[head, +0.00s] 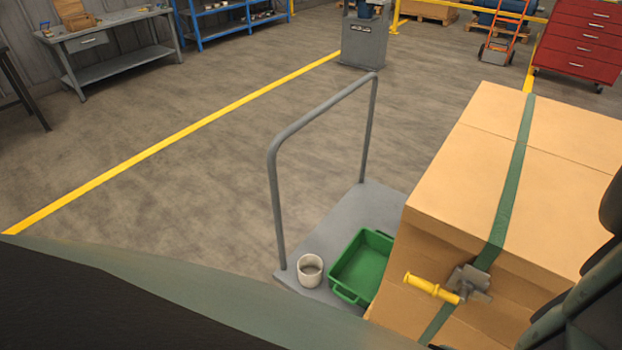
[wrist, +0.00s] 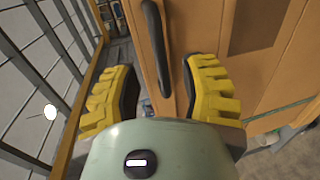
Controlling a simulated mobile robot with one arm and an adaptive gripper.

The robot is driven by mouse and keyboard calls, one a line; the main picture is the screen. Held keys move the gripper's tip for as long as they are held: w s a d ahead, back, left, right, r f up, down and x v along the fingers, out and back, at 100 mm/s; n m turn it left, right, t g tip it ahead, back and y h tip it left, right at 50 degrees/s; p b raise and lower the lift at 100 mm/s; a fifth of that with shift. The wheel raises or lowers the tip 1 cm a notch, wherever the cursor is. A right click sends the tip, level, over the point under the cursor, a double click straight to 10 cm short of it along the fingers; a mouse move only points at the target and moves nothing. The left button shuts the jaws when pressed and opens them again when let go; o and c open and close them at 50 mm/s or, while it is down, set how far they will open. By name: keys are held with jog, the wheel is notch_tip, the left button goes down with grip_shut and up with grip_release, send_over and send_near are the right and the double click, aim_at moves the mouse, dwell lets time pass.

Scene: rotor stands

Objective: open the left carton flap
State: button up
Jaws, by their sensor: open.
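The cardboard carton (head: 440,220) stands at the right in the head view, its top closed and crossed by a seam. A green strap (head: 513,175) runs over the top and down the near side. A grey buckle with a yellow handle (head: 432,288) sits on that strap at the near side. My gripper (wrist: 160,85) shows in the wrist view with its yellow-padded fingers apart and nothing held. A dark upright bar (wrist: 156,50) on a tan surface (wrist: 195,30) lies ahead of the gap; I cannot tell whether they touch. Which flap is the left one is unclear.
A green bin (head: 360,265) and a white cup (head: 310,270) rest on the cart. The floor left of the cart is clear. A workbench (head: 110,45) stands far left.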

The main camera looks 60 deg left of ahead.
jog(key=shift+p+x, duration=0.4)
jog(key=shift+x, duration=1.7)
jog(key=shift+a, duration=0.1)
jog(key=shift+c, duration=0.2)
jog(key=shift+s, duration=0.1)
grip_shut()
